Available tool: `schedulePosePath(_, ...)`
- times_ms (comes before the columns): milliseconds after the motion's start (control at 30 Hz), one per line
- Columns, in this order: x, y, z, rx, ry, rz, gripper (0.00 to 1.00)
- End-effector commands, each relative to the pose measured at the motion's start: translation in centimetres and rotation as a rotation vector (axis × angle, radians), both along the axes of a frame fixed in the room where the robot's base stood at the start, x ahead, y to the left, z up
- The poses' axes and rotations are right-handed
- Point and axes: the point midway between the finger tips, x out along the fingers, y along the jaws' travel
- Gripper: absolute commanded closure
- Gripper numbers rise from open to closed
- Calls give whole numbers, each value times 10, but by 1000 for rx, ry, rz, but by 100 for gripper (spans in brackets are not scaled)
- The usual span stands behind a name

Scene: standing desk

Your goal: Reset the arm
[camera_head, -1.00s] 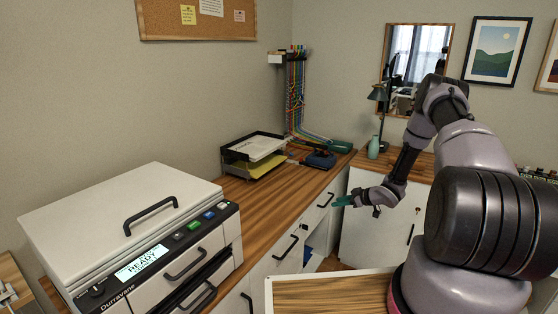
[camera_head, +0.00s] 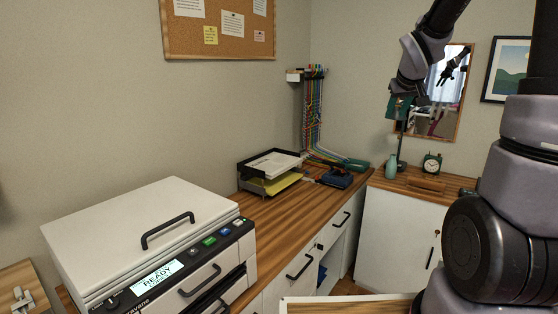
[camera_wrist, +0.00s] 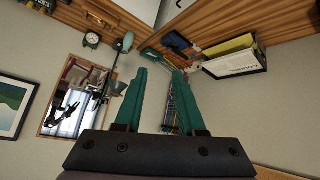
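My gripper (camera_head: 401,108) hangs at the upper right in the head view, in front of the wall mirror, with its teal fingers pointing down. In the wrist view my gripper (camera_wrist: 162,98) shows two teal fingers spread apart with nothing between them. It is open and empty, well clear of the desk. My arm rises along the right side of the head view and bends over at the top.
The wooden desk (camera_head: 265,222) carries a large printer (camera_head: 150,245), a paper tray (camera_head: 268,172) and a dark blue device (camera_head: 336,178). Bundled cables (camera_head: 313,110) hang in the corner.

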Motion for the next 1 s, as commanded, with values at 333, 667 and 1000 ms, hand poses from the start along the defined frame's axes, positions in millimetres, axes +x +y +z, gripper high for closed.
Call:
schedulePosePath(333,-169,57,58,287,50,-166,61)
schedulePosePath(667,-265,101,58,511,114,-183,61)
schedulePosePath(1000,-272,104,58,527,121,-181,61)
